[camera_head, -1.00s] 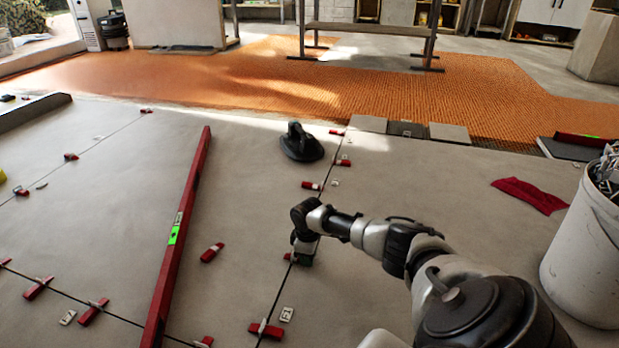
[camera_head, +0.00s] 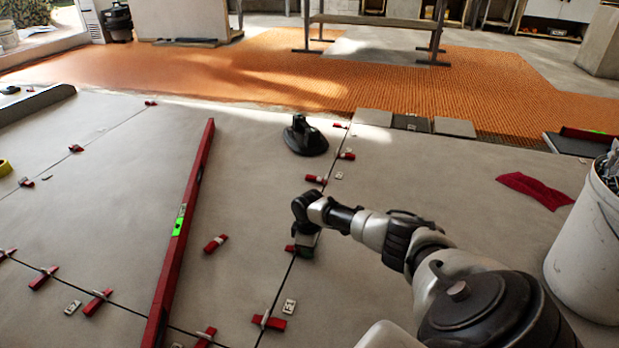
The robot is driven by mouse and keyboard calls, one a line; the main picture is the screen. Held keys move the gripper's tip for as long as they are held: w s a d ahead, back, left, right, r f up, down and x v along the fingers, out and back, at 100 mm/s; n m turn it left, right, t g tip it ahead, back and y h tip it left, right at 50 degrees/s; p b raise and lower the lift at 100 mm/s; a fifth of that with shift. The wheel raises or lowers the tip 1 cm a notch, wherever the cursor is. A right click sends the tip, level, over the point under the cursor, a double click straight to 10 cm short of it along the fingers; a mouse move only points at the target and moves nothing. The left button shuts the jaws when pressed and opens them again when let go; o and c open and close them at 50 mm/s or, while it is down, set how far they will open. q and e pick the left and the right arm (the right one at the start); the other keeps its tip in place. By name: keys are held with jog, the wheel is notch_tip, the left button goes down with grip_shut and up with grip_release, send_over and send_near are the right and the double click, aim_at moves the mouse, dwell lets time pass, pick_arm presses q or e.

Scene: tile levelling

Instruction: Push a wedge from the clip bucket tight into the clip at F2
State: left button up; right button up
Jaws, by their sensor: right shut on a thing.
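My right gripper (camera_head: 305,247) is low over the tile joint in the middle of the head view, fingers pointing down. It is shut on a red wedge (camera_head: 290,248), of which only a small red end shows to the left of the fingers. The clip there is hidden by the gripper, so I cannot tell how far the wedge sits in it. A small numbered tag (camera_head: 289,307) lies nearer along the same joint, beside a clip with a red wedge (camera_head: 269,322). The white clip bucket (camera_head: 583,250) stands at the right edge, with grey pieces inside. My left gripper is not in view.
A long red level (camera_head: 183,230) lies on the tiles to the left, with a loose red wedge (camera_head: 215,243) beside it. A black suction cup (camera_head: 305,136) stands farther back. A red cloth (camera_head: 534,190) lies right. Several wedged clips line the joints.

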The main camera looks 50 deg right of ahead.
jog(key=o, duration=0.9)
jog(key=shift+w, duration=0.1)
jog(key=shift+r, duration=0.15)
